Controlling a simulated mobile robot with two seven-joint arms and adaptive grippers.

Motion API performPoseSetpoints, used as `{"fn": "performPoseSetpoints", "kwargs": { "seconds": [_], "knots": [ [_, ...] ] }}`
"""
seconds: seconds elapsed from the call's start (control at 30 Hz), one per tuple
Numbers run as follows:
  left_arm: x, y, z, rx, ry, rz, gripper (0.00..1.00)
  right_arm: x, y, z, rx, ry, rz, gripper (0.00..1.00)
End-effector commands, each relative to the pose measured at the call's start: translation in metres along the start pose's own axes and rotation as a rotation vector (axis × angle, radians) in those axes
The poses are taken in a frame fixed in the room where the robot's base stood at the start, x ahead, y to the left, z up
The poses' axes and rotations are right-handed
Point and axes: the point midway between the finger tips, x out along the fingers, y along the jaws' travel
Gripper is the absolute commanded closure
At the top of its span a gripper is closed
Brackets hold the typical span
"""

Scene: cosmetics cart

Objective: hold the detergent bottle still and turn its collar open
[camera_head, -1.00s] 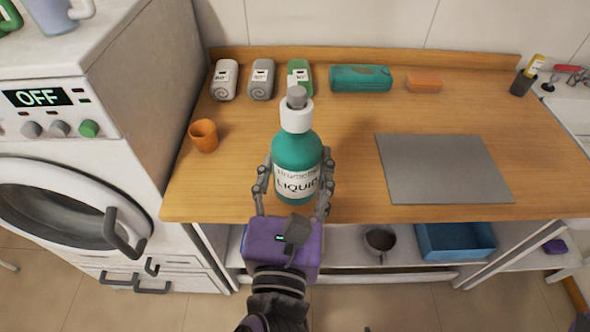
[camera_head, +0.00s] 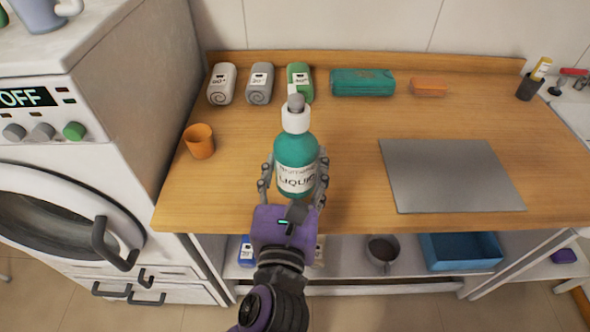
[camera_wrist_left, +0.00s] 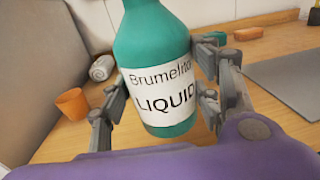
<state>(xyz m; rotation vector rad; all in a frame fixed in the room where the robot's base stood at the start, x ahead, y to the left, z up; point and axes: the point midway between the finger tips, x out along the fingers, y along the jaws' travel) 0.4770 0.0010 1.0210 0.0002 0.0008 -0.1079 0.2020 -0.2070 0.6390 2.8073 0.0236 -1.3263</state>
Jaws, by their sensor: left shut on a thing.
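The detergent bottle (camera_head: 296,163) is teal with a white "LIQUID" label, and it stands upright near the front of the wooden counter. Its white collar (camera_head: 296,118) with a grey nozzle is on top. My left gripper (camera_head: 294,176) is shut on the bottle's body, with one finger on each side at label height. In the left wrist view the bottle (camera_wrist_left: 153,45) fills the middle between the fingers, and its collar is out of the frame. My right gripper is not in view.
An orange cup (camera_head: 200,142) stands left of the bottle. Rolled towels (camera_head: 260,84), a teal case (camera_head: 362,82) and an orange block (camera_head: 428,87) line the back. A grey mat (camera_head: 450,175) lies right. A washing machine (camera_head: 75,150) borders the counter's left.

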Motion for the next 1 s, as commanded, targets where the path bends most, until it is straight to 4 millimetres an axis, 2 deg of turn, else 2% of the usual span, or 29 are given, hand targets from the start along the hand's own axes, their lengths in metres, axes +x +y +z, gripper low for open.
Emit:
{"fn": "performPoseSetpoints", "kwargs": {
  "seconds": [0.6, 1.0],
  "knots": [
    [0.043, 0.004, -0.038, -0.001, -0.002, -0.001, 0.92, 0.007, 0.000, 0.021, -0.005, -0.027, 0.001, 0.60],
    [0.059, 0.006, -0.051, -0.002, -0.004, -0.001, 0.92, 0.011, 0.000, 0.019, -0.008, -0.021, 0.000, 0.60]
  ]
}}
